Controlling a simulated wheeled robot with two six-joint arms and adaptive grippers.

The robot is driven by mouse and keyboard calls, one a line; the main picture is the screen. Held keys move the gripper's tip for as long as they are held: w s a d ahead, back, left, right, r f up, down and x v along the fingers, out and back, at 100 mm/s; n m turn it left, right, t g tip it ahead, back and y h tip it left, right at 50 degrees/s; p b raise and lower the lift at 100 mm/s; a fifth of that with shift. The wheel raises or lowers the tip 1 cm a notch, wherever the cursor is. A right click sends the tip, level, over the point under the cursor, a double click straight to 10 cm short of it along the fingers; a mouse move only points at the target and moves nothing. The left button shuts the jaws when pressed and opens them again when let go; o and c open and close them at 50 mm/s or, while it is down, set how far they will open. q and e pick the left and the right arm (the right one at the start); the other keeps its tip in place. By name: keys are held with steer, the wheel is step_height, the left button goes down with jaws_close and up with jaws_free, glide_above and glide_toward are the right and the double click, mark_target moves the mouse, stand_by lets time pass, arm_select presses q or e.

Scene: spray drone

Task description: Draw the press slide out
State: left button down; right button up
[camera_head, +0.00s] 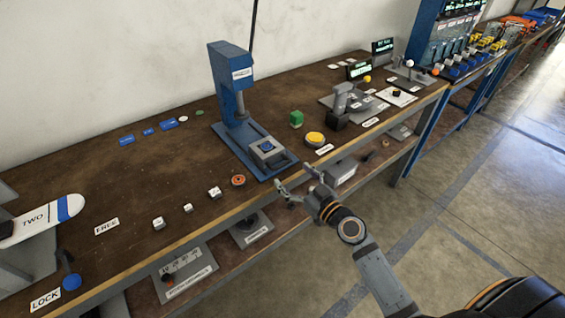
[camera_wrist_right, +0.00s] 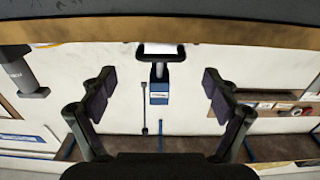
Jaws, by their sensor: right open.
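The blue press (camera_head: 232,90) stands upright on the brown workbench. Its grey slide (camera_head: 258,146) lies low on the press base, with a dark handle at the end facing the bench's front edge. My right gripper (camera_head: 293,178) is open and empty, just off the front edge near the handle, apart from it. In the right wrist view, which looks inverted, the handle (camera_wrist_right: 160,52) shows between and beyond my open fingers (camera_wrist_right: 159,76). The blue press (camera_wrist_right: 159,93) shows there too. My left gripper is not in view.
A yellow button (camera_head: 315,139) and a green block (camera_head: 296,118) stand right of the press. An orange-ringed button (camera_head: 238,180) and small white cubes sit to its left. The bench's front edge (camera_head: 200,229) runs beside my right gripper. The floor in front is clear.

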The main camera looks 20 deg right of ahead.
mark_target(283, 165)
steer(key=p+x, duration=0.1)
steer(key=x, duration=0.4)
steer(key=shift+w+a, duration=0.15)
steer(key=shift+w, duration=0.2)
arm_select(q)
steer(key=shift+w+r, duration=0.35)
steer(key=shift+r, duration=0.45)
arm_select(e)
steer(key=shift+c, duration=0.4)
steer(key=c, duration=1.5)
steer(key=shift+s+f+b, duration=0.25)
steer(key=shift+b, duration=0.25)
steer(key=shift+c, duration=0.2)
steer(key=shift+s+b, duration=0.2)
steer(key=shift+b, duration=0.1)
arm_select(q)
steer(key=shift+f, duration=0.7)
arm_select(e)
steer(key=shift+r, duration=0.15)
